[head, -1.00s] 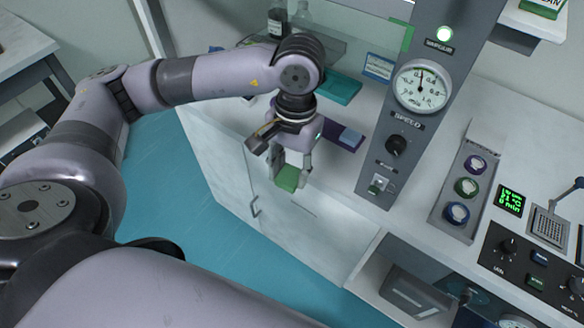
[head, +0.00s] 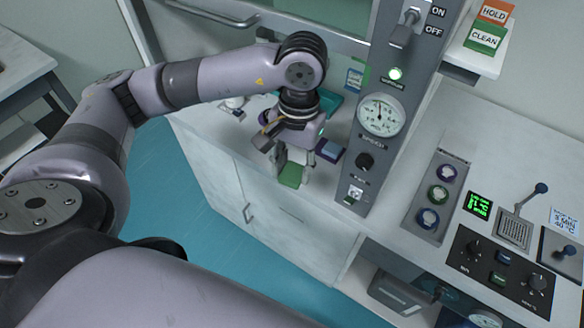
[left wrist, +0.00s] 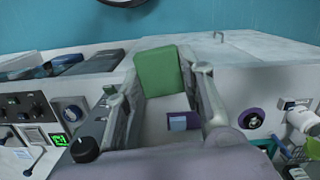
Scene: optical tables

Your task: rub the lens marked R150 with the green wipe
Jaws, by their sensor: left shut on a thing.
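My left gripper (head: 292,174) is shut on the green wipe (head: 290,177), which hangs from its fingertips in front of the counter's edge. The wipe also shows between the two fingers in the left wrist view (left wrist: 158,72). A purple ring (left wrist: 251,118) with a dark middle is on the white counter in the left wrist view. I cannot read R150 anywhere, so I cannot tell which thing is that lens. My right gripper is not in view.
A purple mat with a light blue block (head: 331,149) lies right of the gripper. A grey column (head: 352,187) with a gauge (head: 381,115) stands beyond. A panel (head: 417,226) with purple, green and blue rings and a control box (head: 470,262) are farther right.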

